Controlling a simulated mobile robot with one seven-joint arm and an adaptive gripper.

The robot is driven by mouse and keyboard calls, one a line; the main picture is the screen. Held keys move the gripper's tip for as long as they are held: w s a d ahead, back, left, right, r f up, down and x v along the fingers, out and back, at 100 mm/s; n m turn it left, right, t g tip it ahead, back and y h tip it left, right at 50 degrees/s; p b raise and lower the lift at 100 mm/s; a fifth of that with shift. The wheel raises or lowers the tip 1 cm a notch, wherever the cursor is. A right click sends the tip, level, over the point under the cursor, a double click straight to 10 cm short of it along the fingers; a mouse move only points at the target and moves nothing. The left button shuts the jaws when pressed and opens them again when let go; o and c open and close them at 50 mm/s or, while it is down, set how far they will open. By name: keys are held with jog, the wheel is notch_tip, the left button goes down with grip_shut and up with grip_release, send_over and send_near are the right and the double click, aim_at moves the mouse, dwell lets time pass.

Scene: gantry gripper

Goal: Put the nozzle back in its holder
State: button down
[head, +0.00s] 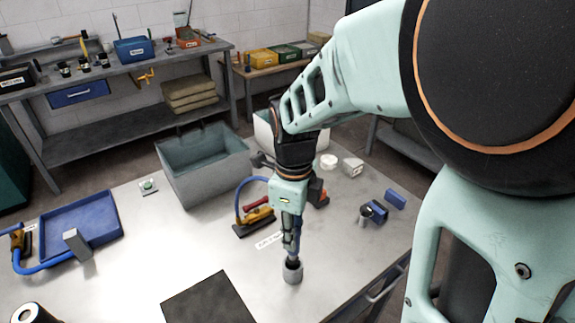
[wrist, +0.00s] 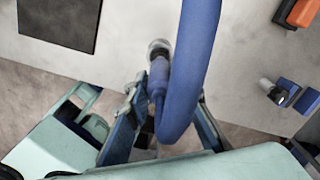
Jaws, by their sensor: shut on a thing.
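My gripper (head: 291,240) points down over the front middle of the steel table, shut on the nozzle (wrist: 157,72). The nozzle's blue hose (wrist: 193,60) loops up close past the wrist camera. In the head view the hose (head: 238,203) arcs from a yellow-brown fitting to the gripper. A short grey cylinder (head: 292,271) shows directly below the fingers. A grey round end also shows at the nozzle's tip in the wrist view. I cannot tell whether this cylinder is the holder or part of the nozzle, nor whether the tip is inside it. The fingertips are partly hidden by the hose.
A dark mat (head: 208,302) lies at front left. A grey bin (head: 204,165) stands behind the gripper. A blue tray (head: 105,208) is at left, small blue parts (head: 376,210) at right. An orange-black item (head: 318,193) lies close behind the gripper.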

notch_tip(320, 180, down, 3)
jog(key=shift+s+f, duration=0.1)
jog(key=shift+f, duration=0.1)
jog(key=shift+f+p, duration=0.3)
jog(key=shift+f, duration=0.6)
jog(key=shift+f, duration=0.2)
jog(key=c, duration=1.7)
grip_release()
jog(key=shift+f+b, duration=0.1)
jog(key=shift+b, duration=0.2)
jog(key=r, duration=1.1)
jog(key=shift+w, duration=0.25)
jog(key=shift+a, duration=0.1)
